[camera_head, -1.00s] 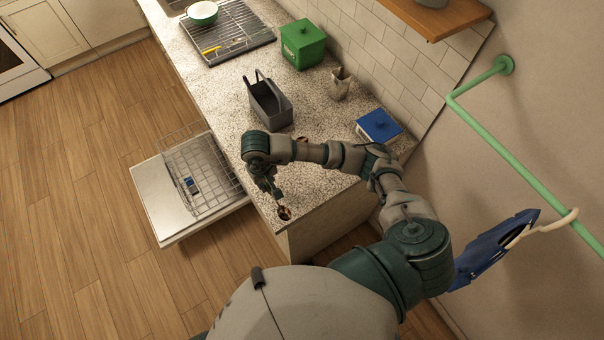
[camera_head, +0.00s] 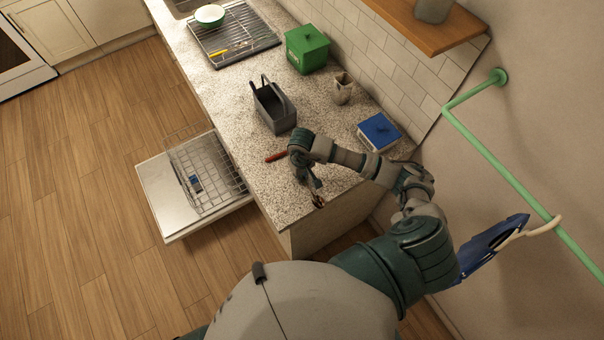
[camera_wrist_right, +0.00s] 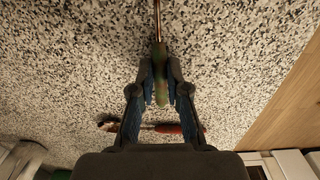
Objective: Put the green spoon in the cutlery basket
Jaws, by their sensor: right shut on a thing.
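My right gripper (camera_head: 316,189) is over the near end of the speckled counter. In the right wrist view, my right gripper (camera_wrist_right: 161,82) is shut on the green handle of the green spoon (camera_wrist_right: 159,57). Its thin metal shaft runs out of the top of that view, so its far end is not seen there. In the head view only a small dark part of the spoon (camera_head: 319,202) shows below the fingers. The grey cutlery basket (camera_head: 281,120), with a raised handle, stands upright on the counter, beyond and left of the gripper. My left gripper is not in view.
A red-handled utensil (camera_head: 275,156) lies on the counter between gripper and basket. A blue-lidded box (camera_head: 378,131), a jug (camera_head: 342,88) and a green canister (camera_head: 306,50) stand near the wall. An open dishwasher door with a wire rack (camera_head: 207,174) is left, below the counter.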

